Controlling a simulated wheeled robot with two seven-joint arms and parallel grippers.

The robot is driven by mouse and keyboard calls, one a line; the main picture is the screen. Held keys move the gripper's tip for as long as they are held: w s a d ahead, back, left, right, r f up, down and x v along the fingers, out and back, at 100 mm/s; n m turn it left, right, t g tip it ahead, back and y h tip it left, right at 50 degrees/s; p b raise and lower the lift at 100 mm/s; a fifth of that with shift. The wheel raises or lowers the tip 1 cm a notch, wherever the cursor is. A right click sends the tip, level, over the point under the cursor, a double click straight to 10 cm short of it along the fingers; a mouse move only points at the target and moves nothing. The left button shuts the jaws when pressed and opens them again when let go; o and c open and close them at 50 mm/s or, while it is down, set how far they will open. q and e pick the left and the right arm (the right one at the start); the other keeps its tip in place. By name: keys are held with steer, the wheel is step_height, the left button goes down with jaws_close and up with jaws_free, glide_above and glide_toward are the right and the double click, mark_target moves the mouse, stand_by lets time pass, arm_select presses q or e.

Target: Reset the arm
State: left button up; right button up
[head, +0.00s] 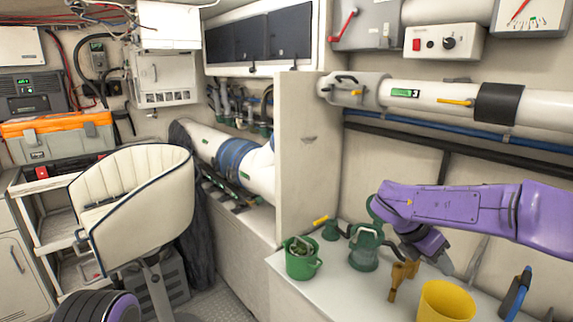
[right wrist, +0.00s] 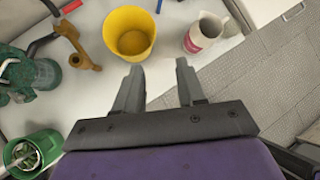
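My right arm (head: 470,205), purple, comes in from the right in the head view and reaches over the white counter. Its gripper (head: 436,262) points down above the counter, near the yellow bucket. In the right wrist view the gripper (right wrist: 159,68) has its two dark fingers apart with nothing between them, so it is open and empty. The yellow bucket (right wrist: 130,32) lies just beyond the fingers there, apart from them. My left gripper is not in view.
The counter (head: 345,300) holds a green mug (head: 301,260), a green pump-like fitting (head: 364,250), a brown fitting (head: 401,278) and the yellow bucket (head: 445,303). A white jug (right wrist: 203,33) stands right of the bucket. A cream seat (head: 140,200) stands at left.

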steer(key=s+f+n+t+b, duration=0.1)
steer(key=f+n+t, duration=0.2)
steer(key=f+n, duration=0.6)
steer(key=s+f+n+t+b, duration=0.2)
steer(key=f+n, duration=0.7)
steer(key=n, duration=0.3)
steer(key=s+f+n+t+b, duration=0.1)
steer(key=s+f+n+t, duration=0.1)
steer(key=f+n, duration=0.7)
steer(key=shift+s+d+f+n+t+b, duration=0.1)
steer(key=shift+s+n+t+b, duration=0.05)
steer(key=shift+n+t, duration=0.3)
steer(key=shift+s+d+f+n+t+b, duration=0.1)
steer(key=shift+n+t+b, duration=0.05)
steer(key=shift+n+t, duration=0.25)
steer(key=s+a+f+n+g+y+b, duration=0.1)
steer(key=s+f+n+g, duration=0.1)
steer(key=s+f, duration=0.5)
steer(key=s+a+f+n+g+y+b, duration=0.1)
steer(key=s+f+n, duration=0.4)
steer(key=s, duration=0.7)
steer(key=s+a+f+n+g+y+b, duration=0.1)
steer(key=s+f+n+g+y+b, duration=0.1)
steer(key=s+f, duration=0.7)
steer(key=shift+s+n+g+b, duration=0.35)
steer(key=shift+s+n+b, duration=0.35)
steer(key=shift+n, duration=0.55)
steer(key=shift+o, duration=0.3)
